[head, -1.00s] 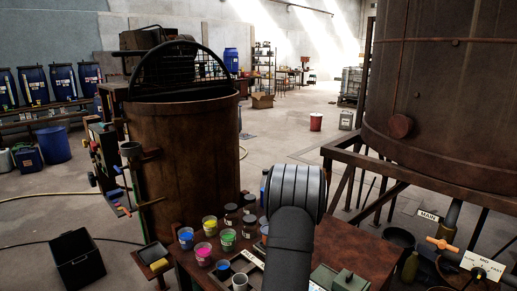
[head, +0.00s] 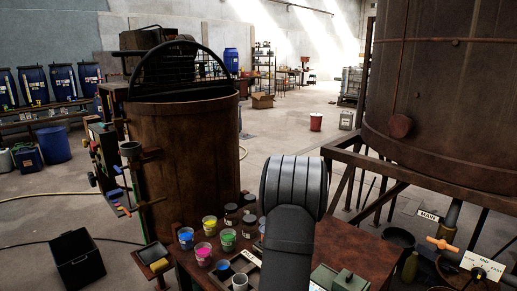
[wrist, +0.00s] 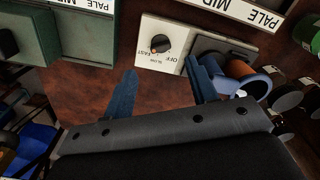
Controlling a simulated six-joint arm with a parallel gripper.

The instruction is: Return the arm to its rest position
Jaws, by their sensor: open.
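My gripper (wrist: 163,88) shows in the wrist view as two blue fingers spread apart, with nothing between them. It hangs over the rust-brown bench (wrist: 165,100), near a white switch plate (wrist: 160,42) with a black knob marked OFF, SLOW and FAST. In the head view my dark arm rises over the bench (head: 375,250) and hides my gripper.
Several paint cups, among them a pink one (head: 203,254), stand left of my arm. A green box (head: 340,280) sits to its right. A rusty vat (head: 185,150) stands left; a larger raised tank (head: 440,100) stands right. In the wrist view, a cup (wrist: 245,80) lies near the right finger.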

